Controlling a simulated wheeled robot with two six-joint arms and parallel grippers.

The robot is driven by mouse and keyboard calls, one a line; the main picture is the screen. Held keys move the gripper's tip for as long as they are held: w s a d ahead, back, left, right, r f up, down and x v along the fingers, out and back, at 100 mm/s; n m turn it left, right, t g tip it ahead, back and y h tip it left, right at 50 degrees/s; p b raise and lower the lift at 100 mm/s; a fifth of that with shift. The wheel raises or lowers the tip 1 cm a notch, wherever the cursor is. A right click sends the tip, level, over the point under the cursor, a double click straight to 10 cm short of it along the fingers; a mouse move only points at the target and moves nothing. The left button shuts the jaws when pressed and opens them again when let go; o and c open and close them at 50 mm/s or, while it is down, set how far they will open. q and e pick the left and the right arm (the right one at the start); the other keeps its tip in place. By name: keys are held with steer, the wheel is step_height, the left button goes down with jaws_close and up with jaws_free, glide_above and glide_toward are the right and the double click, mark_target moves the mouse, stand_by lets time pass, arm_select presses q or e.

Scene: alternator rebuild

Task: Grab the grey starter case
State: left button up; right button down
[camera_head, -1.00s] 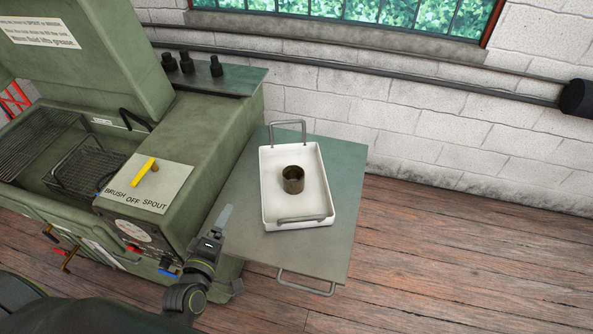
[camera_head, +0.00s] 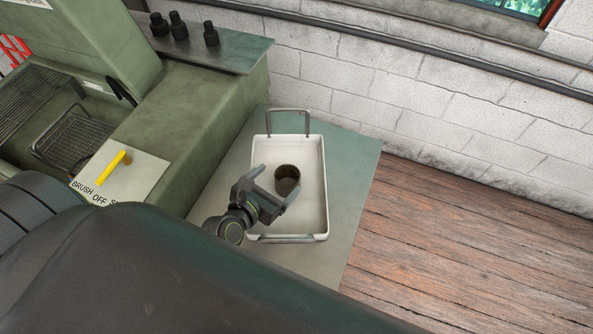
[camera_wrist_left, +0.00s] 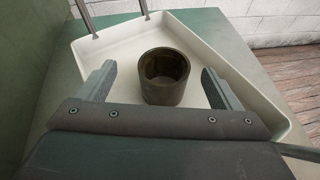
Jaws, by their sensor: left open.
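The starter case (camera_head: 288,179) is a short, open-topped hollow cylinder, dark brownish grey. It stands upright in a white tray (camera_head: 306,153). My left gripper (camera_head: 276,181) is open and empty over the tray, just on the near left side of the case. In the left wrist view the case (camera_wrist_left: 165,85) stands ahead between the two spread fingers, with a gap on each side. The case appears untouched. My right gripper is not in view.
The tray has upright wire handles (camera_head: 288,111) at its ends and sits on a grey-green side shelf (camera_head: 352,165). A block wall lies behind; wooden floor is open at right.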

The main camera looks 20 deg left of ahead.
mark_target(293, 170)
arm_select(q)
steer(key=shift+s+d+f+h, duration=0.1)
steer(key=shift+d+f+h, duration=0.2)
steer(key=shift+d, duration=0.15)
steer(key=shift+w+f, duration=0.15)
steer(key=shift+w, duration=0.2)
steer(key=shift+w+d+f, duration=0.1)
steer(key=shift+w+f, duration=0.05)
steer(key=shift+w, duration=0.2)
steer(key=x, duration=0.1)
steer(key=p+x, duration=0.1)
steer(key=x, duration=0.3)
steer(key=shift+a, duration=0.25)
steer(key=shift+w+f, duration=0.2)
steer(key=shift+w, duration=0.1)
steer(key=c, duration=1.6)
steer(key=shift+r, duration=0.1)
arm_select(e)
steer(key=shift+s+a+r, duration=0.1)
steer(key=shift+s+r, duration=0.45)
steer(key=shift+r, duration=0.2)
